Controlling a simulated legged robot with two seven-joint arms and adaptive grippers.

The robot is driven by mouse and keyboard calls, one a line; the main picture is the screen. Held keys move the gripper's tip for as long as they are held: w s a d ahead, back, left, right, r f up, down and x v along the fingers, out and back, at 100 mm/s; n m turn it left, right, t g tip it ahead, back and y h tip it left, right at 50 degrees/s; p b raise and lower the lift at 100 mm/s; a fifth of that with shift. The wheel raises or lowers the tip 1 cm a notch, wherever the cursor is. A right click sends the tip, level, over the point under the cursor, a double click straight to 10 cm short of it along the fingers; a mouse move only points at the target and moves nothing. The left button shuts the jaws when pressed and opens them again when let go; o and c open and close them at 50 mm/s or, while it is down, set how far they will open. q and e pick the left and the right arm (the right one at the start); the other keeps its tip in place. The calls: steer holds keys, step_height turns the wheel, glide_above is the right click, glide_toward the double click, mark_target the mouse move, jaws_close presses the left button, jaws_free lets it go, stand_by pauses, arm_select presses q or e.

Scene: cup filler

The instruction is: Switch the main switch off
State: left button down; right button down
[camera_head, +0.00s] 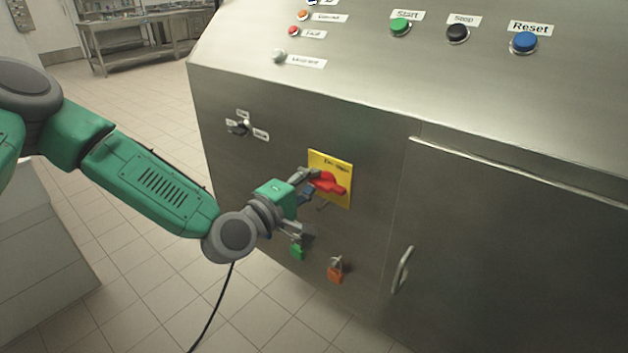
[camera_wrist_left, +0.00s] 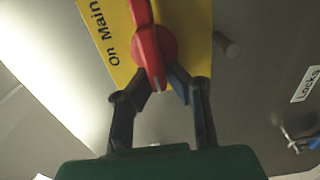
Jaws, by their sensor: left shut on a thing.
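The main switch is a red rotary handle (camera_head: 328,182) on a yellow plate (camera_head: 343,161) on the front of the steel machine. My left gripper (camera_head: 309,184) reaches it from the left. In the left wrist view the red handle (camera_wrist_left: 148,40) runs nearly along the picture's height, with "on Main" lettering beside it on the yellow plate (camera_wrist_left: 190,18). The two dark fingers of my left gripper (camera_wrist_left: 158,90) are shut on the handle's lower end, one on each side. My right gripper is not in view.
A green padlock (camera_head: 297,251) and an orange padlock (camera_head: 335,273) hang below the switch. A door handle (camera_head: 402,269) is to the right. A small black selector (camera_head: 240,127) is to the upper left. Start (camera_head: 400,27), black (camera_head: 458,33) and Reset (camera_head: 524,42) buttons are on top.

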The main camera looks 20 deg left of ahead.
arm_select(q)
steer(key=c, duration=1.6)
jaws_free()
steer(key=shift+s+f, duration=0.3)
steer(key=shift+f, duration=0.2)
steer(key=shift+a+r, duration=0.2)
steer(key=shift+r, duration=0.05)
steer(key=v, duration=1.2)
steer(key=shift+f, duration=0.1)
